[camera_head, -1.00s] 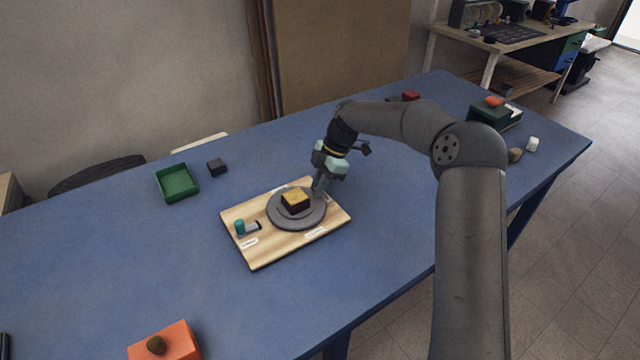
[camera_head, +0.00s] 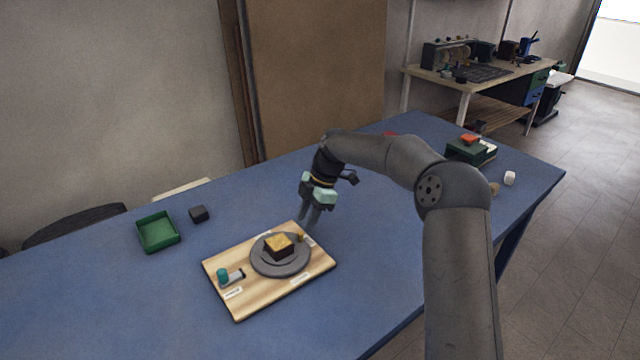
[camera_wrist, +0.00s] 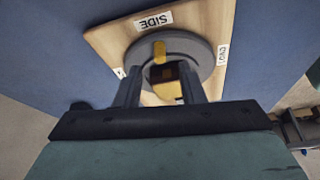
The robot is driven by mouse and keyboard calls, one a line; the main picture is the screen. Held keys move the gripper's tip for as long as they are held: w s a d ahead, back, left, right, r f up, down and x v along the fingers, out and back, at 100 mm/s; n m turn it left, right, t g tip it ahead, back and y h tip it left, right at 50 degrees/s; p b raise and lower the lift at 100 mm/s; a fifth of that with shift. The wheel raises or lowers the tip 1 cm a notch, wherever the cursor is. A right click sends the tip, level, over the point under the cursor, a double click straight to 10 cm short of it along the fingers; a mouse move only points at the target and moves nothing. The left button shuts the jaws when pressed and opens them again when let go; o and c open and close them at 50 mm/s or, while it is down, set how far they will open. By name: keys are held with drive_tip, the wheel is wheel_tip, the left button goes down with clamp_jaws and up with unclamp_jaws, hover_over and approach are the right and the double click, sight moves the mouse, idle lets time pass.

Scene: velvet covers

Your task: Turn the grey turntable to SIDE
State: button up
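The grey turntable (camera_head: 268,262) lies on a wooden board (camera_head: 245,300). A dark block with a gold top (camera_head: 279,246) sits on it. A small yellow marker (camera_head: 301,237) is at its rim; in the wrist view the yellow marker (camera_wrist: 160,51) points at the SIDE label (camera_wrist: 153,21). The LOAD label (camera_wrist: 222,54) is to its right there. My gripper (camera_head: 308,220) hangs beside the board's far edge, apart from the marker in the head view. In the wrist view, its fingers (camera_wrist: 161,91) are spread with a gap, partly covering the turntable.
A teal knob (camera_head: 222,275) stands at the board's left end. A green tray (camera_head: 158,232) and a dark cube (camera_head: 198,214) lie to the left on the blue table (camera_head: 110,290). A dark green box (camera_head: 470,150) is at the far right.

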drive_tip(key=v, duration=1.3)
drive_tip(key=shift+r+p, duration=0.15)
drive_tip(key=shift+p, duration=0.3)
drive_tip(key=shift+w+d, duration=0.1)
drive_tip(key=s+r+m+h+p, duration=0.1)
drive_tip(key=s+r+m+h, duration=0.15)
drive_tip(key=s+m, duration=0.45)
drive_tip(key=s+d+f+m+p, duration=0.1)
drive_tip(key=s+d+m, duration=0.2)
drive_tip(key=s, duration=0.8)
drive_tip(key=s+d+f+m+t+h+p, duration=0.1)
drive_tip(key=s+d+f+m, duration=0.1)
drive_tip(key=s+d+m, duration=0.2)
drive_tip(key=s+d+f+m+t+p, duration=0.1)
drive_tip(key=s+d+m, duration=0.3)
drive_tip(key=s, duration=1.4)
drive_tip(key=f+m, duration=0.1)
drive_tip(key=m, duration=0.3)
drive_tip(key=shift+f+m, duration=0.25)
drive_tip(key=shift+m, duration=0.05)
